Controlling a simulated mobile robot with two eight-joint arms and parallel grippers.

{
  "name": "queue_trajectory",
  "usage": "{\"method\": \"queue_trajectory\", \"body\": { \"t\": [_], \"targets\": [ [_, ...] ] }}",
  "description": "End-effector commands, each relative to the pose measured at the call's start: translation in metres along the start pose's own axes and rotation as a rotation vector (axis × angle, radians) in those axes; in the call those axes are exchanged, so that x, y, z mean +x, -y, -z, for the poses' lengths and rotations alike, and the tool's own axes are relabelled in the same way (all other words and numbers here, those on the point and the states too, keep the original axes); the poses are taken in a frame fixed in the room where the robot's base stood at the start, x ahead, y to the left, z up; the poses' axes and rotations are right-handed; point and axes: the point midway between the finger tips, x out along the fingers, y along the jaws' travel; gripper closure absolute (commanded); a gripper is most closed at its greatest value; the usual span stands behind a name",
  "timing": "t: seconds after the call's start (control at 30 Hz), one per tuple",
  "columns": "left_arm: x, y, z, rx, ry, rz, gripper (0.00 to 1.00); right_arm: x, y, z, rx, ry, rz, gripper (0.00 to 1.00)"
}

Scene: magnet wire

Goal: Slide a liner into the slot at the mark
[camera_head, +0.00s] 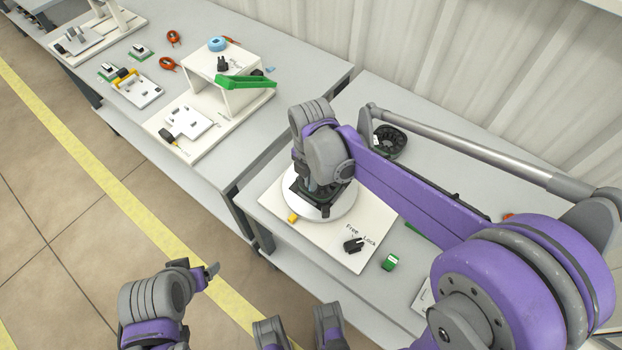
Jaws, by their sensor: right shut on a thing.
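My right gripper (322,192) reaches down over a round white turntable (343,212). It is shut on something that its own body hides. A dark part (316,205) shows under it on the turntable; its slots and any mark are hidden. I cannot make out a liner. The turntable sits on a white board (335,250) with a black lever (354,244) by the words "Free" and "Lock". My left gripper (208,273) is at the lower left, over the floor and away from the tables; its opening is unclear.
The table to the left carries a white stand (225,95) with a green bar (245,82).

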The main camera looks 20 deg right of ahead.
Motion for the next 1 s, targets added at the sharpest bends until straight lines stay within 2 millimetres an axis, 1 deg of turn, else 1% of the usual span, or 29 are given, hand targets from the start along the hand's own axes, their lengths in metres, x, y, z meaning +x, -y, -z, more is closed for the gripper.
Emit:
{"method": "queue_trajectory", "body": {
  "t": [0.3, 0.33, 0.4, 0.47, 0.5, 0.53, 1.0],
  "targets": [
    [0.0006, 0.0000, -0.0004, 0.000, 0.000, 0.000, 0.21, 0.0011, 0.0000, 0.0000, 0.000, 0.000, 0.000, 1.00],
    [0.0006, 0.0000, -0.0004, 0.000, 0.000, 0.000, 0.21, 0.0011, 0.0000, 0.0000, 0.000, 0.000, 0.000, 0.91],
    [0.0006, 0.0000, -0.0004, 0.000, 0.000, 0.000, 0.21, 0.0011, 0.0000, 0.0000, 0.000, 0.000, 0.000, 0.78],
    [0.0006, 0.0000, -0.0004, 0.000, 0.000, 0.000, 0.21, 0.0011, 0.0000, 0.0000, 0.000, 0.000, 0.000, 0.67],
    [0.0006, 0.0000, -0.0004, 0.000, 0.000, 0.000, 0.21, 0.0011, 0.0000, 0.0000, 0.000, 0.000, 0.000, 0.60],
    [0.0006, 0.0000, -0.0004, 0.000, 0.000, 0.000, 0.21, 0.0011, 0.0000, 0.0000, 0.000, 0.000, 0.000, 0.58],
    [-0.0003, 0.0000, 0.0002, 0.000, 0.000, 0.000, 0.21, -0.0003, 0.0000, 0.0000, 0.000, 0.000, 0.000, 0.58]
  ]
}}
